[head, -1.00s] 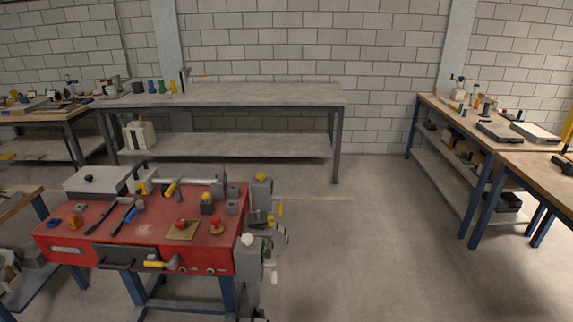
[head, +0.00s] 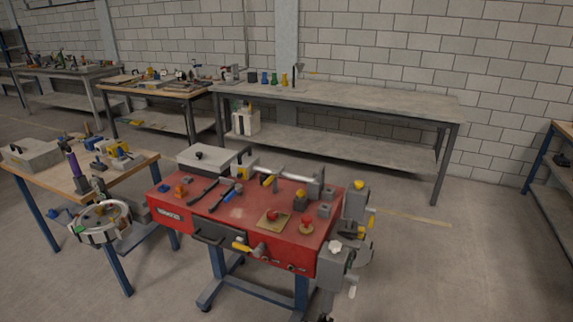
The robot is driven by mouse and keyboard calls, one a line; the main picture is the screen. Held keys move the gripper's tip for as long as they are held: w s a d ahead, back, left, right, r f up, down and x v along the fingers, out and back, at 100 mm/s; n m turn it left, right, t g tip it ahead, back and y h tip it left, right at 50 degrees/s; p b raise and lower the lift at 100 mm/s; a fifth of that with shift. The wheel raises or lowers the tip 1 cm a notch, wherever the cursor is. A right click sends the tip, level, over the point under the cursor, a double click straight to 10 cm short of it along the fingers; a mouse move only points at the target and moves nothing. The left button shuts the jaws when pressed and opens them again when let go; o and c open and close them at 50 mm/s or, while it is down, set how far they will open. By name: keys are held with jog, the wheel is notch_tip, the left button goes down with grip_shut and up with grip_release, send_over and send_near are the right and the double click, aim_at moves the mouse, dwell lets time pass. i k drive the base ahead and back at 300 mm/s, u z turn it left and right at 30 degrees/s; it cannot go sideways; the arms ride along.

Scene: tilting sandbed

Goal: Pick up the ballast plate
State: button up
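No thing in view can be told for certain as the ballast plate. A flat square brass-coloured plate (head: 268,225) with a red knob on it lies near the front edge of the red workbench (head: 172,228). A round red-topped piece (head: 306,224) stands to its right. My gripper is not in view.
The red bench also holds a grey lidded box (head: 208,157), dark tools and a silver bar. Grey machine parts (head: 335,265) project from its right end. A wooden bench (head: 140,161) stands left, a long grey table (head: 400,107) behind.

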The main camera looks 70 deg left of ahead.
aim_at(355, 230)
jog(key=u, duration=1.8)
